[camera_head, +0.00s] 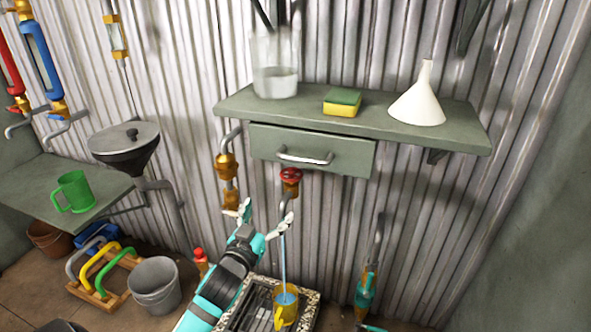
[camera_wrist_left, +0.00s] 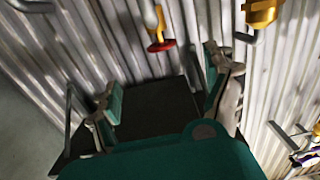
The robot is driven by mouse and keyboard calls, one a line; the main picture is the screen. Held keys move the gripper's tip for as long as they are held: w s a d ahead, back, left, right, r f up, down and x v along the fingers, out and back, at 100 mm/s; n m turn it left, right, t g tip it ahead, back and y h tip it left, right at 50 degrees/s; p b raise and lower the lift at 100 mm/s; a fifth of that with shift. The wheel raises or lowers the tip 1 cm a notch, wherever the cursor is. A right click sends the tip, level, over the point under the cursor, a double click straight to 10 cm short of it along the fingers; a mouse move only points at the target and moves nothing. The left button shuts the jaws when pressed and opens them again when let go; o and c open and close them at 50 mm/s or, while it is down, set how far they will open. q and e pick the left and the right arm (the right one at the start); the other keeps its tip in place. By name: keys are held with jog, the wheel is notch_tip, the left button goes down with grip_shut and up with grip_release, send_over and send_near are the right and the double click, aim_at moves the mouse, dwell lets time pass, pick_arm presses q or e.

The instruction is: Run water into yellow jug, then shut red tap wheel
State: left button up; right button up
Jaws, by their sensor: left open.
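The yellow jug (camera_head: 286,308) stands upright on the dark grate of a floor drain (camera_head: 241,312) in the head view. A thin blue stream of water (camera_head: 283,256) falls from the spout above into the jug; the water level is unclear. The red tap wheel (camera_head: 291,174) sits on a brass valve under the drawer and also shows in the left wrist view (camera_wrist_left: 161,46). My left gripper (camera_head: 265,213) is open and empty, below the wheel in the head view. In the wrist view its fingers (camera_wrist_left: 160,72) are spread, with the wheel beyond the gap, apart from them.
A shelf (camera_head: 370,130) with a drawer (camera_head: 312,148) juts out above the wheel. It carries a glass jar (camera_head: 275,65), sponge (camera_head: 342,102) and white funnel (camera_head: 421,95). A brass-fitted pipe (camera_head: 227,165) stands left of the tap. A bucket (camera_head: 154,287) is on the floor.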

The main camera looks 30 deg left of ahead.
pick_arm(q)
jog(key=b, duration=0.1)
send_near(287, 182)
jog(key=x, duration=0.4)
jog(key=shift+w+a, duration=0.1)
jog(key=shift+w, duration=0.2)
jog(key=b+x, duration=0.1)
jog(key=x, duration=0.7)
jog(key=shift+w+b, duration=0.25)
jog(key=shift+b, duration=0.1)
pick_arm(e)
jog(key=v, duration=0.3)
jog(key=shift+s+r, duration=0.1)
jog(key=shift+s, duration=0.3)
pick_arm(q)
jog(key=c, duration=1.1)
jog(key=shift+c, duration=0.2)
jog(key=shift+r, duration=0.1)
pick_arm(e)
jog(key=shift+r, duration=0.1)
